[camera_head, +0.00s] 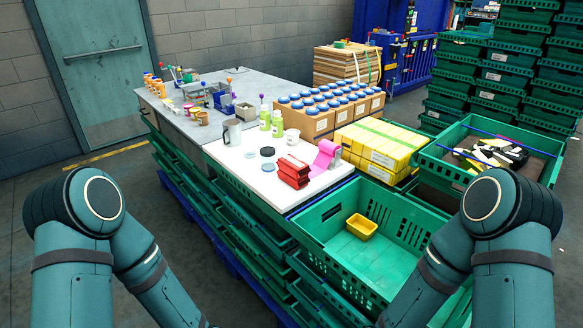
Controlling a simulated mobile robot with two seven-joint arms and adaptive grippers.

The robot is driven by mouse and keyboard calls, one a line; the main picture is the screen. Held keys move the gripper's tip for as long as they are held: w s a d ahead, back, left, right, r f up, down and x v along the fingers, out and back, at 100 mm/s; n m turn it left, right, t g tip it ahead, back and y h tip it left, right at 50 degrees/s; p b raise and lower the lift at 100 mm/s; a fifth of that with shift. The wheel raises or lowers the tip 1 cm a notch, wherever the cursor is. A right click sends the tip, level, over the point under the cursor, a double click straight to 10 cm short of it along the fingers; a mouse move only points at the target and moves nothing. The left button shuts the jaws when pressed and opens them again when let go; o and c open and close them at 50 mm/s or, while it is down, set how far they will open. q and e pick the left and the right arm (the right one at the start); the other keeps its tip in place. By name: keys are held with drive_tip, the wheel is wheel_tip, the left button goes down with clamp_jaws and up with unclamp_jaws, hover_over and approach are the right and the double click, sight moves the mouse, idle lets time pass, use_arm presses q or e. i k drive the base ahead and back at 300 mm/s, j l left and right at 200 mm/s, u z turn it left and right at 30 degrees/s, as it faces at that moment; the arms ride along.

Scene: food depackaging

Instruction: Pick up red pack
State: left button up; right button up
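Red packs (293,172) lie close together in a small stack on the white table top (262,187), near its right end. I cannot tell exactly how many there are. A pink sheet or roll (323,160) is just to their right. Both my arms show at the lower left and lower right, with their forearms reaching down past the bottom edge. Neither gripper is in view, so what they hold is hidden.
A green crate (395,262) with a yellow tub (362,227) stands in front, right of the table. Yellow boxes (378,147) and blue-capped jars (322,108) stand behind the packs. The table's front left is clear.

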sight(298, 169)
drive_tip(key=j+z, duration=0.1)
drive_tip(key=z, duration=0.25)
drive_tip(key=j+z, duration=0.1)
drive_tip(key=z, duration=0.3)
drive_tip(key=j+z, duration=0.1)
drive_tip(key=z, duration=0.25)
drive_tip(key=j+z, duration=0.7)
drive_tip(key=j, duration=0.2)
drive_tip(key=k+j+z, duration=0.1)
drive_tip(key=j, duration=0.2)
drive_tip(key=k+j, duration=0.15)
drive_tip(key=j, duration=0.2)
drive_tip(key=k+j+z, duration=0.15)
drive_tip(key=j, duration=0.15)
